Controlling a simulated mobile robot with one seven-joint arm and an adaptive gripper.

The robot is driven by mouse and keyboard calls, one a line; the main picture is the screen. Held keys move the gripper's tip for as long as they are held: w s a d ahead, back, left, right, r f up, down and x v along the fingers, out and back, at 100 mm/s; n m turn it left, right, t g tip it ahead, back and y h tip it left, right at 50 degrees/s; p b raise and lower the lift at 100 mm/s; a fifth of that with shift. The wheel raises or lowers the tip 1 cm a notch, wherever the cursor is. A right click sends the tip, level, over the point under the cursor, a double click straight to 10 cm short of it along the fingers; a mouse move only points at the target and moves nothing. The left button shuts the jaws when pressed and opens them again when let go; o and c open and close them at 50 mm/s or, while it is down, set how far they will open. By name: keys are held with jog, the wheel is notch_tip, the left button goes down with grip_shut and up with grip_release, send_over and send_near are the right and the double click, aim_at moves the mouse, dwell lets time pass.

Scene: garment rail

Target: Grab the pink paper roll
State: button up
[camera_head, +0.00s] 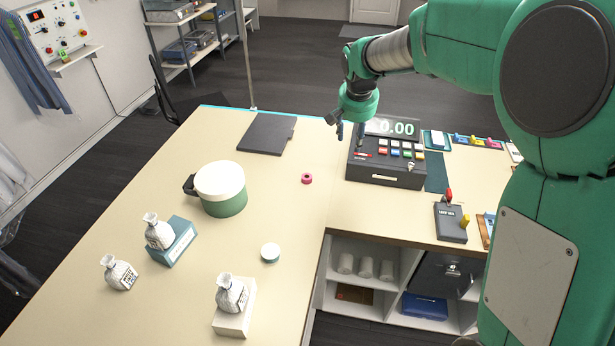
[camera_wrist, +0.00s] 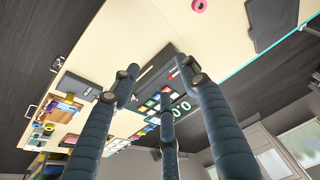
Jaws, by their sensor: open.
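The small pink paper roll (camera_head: 307,178) lies on the cream counter (camera_head: 270,210), right of the green and white pot, in the head view. It also shows at the top of the wrist view (camera_wrist: 199,5). My gripper (camera_head: 350,130) is above the counter's back part, beside the cash register, up and to the right of the roll. In the wrist view its blue fingers (camera_wrist: 155,85) are spread with nothing between them. The gripper is apart from the roll.
The cash register (camera_head: 385,172) stands just right of the roll. A dark flat board (camera_head: 267,134) lies behind it. A pot (camera_head: 221,188), a round white lid (camera_head: 270,252) and several white bottles occupy the left and front. The counter around the roll is clear.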

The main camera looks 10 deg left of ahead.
jog(key=w+a+f+p, duration=0.1)
jog(key=w+a+f, duration=0.3)
jog(key=a+f, duration=0.4)
jog(key=w+a+f+p, duration=0.1)
jog(key=w+a+f, duration=0.4)
jog(key=a+f, duration=0.4)
jog(key=shift+w+a+f+g, duration=0.15)
jog(key=shift+w+f+g, duration=0.15)
jog(key=shift+f, duration=0.5)
jog(key=shift+f, duration=0.15)
send_over(307, 176)
jog(key=s, duration=0.2)
jog(key=shift+f, duration=3.95)
jog(key=shift+f, duration=0.1)
jog(key=shift+x, duration=2.5)
jog(key=c, duration=0.8)
